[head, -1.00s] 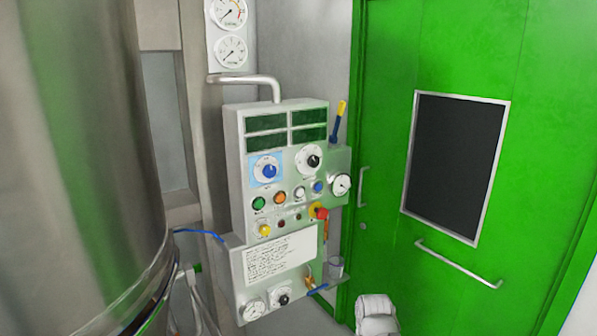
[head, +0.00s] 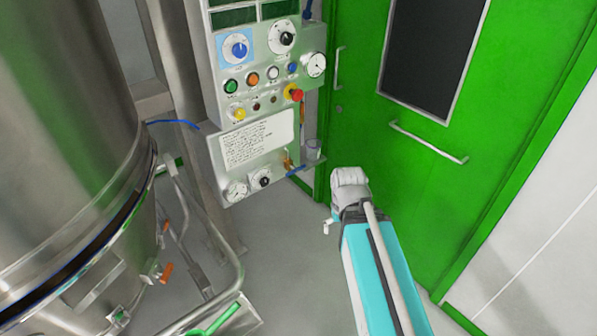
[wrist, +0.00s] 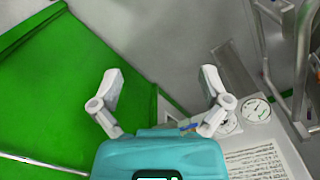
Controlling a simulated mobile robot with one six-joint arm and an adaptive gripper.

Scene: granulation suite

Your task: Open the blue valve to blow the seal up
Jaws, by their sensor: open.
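A small valve with a blue lever handle (head: 295,171) and a brass-coloured body (head: 287,158) sits at the lower right edge of the control panel (head: 257,118). A bit of its blue handle shows in the wrist view (wrist: 189,127), close beside the right finger and partly hidden by my gripper. My gripper (wrist: 160,75) is open, with nothing between its two pale fingers. In the head view my arm's end stands to the right of and below the valve; its fingers are mostly hidden there.
The panel carries a blue knob (head: 239,48), a red knob (head: 294,92), buttons and gauges (head: 237,191). A small cup (head: 313,149) stands beside the valve. A green door (head: 372,135) is behind; a steel vessel (head: 70,130) stands left.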

